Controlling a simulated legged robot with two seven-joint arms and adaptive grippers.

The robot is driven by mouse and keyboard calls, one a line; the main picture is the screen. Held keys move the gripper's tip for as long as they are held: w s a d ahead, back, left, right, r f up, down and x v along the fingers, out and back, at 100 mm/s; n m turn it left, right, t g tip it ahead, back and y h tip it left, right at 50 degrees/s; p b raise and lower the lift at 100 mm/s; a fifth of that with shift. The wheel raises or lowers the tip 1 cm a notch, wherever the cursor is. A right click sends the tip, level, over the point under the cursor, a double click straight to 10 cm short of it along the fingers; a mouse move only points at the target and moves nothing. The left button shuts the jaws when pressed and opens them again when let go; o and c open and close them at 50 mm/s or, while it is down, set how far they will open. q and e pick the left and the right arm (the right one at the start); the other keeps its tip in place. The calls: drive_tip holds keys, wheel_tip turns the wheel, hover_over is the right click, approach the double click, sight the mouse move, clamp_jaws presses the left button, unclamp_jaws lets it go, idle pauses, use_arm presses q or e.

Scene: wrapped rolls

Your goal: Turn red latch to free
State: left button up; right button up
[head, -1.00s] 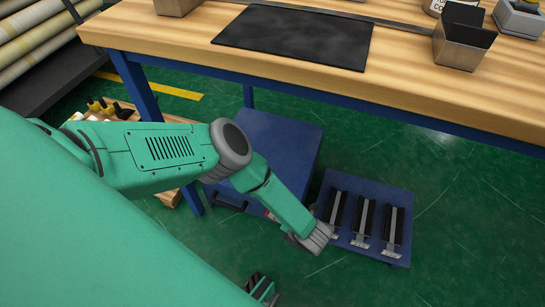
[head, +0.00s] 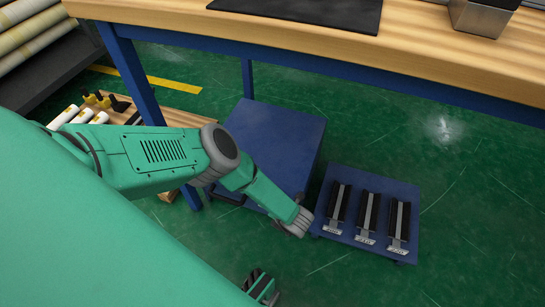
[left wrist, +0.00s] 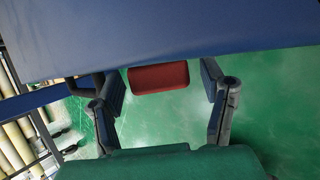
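The red latch (left wrist: 158,77) is a red block at the lower edge of the blue cabinet (left wrist: 170,28) in the left wrist view. My left gripper (left wrist: 161,80) is open, with one finger on each side of the latch and visible gaps on both sides. I cannot tell how deep the latch sits between the fingers.
The wooden workbench (head: 320,52) with blue legs stands above and behind the cabinet. A low blue platform (head: 408,195) with several black-and-grey pieces is right of my left wrist. A wooden tray (head: 185,115) with bottles is at left. Green floor is clear at lower right.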

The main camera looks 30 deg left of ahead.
use_arm(q)
drive_tip(key=c, duration=0.8)
drive_tip(key=shift+c, duration=0.2)
drive_tip(key=shift+a+r+h+p, duration=0.1)
drive_tip(key=shift+r+h+p, duration=0.05)
drive_tip(key=shift+h+p, duration=0.75)
drive_tip(key=shift+n+h+p, duration=0.3)
drive_tip(key=shift+h+p, duration=0.25)
drive_tip(key=shift+h, duration=0.05)
drive_tip(key=shift+t+h+p, duration=0.35)
drive_tip(key=shift+t+h, duration=0.05)
drive_tip(key=shift+h, duration=0.5)
drive_tip(key=shift+n+h, duration=0.3)
drive_tip(key=shift+h, duration=0.4)
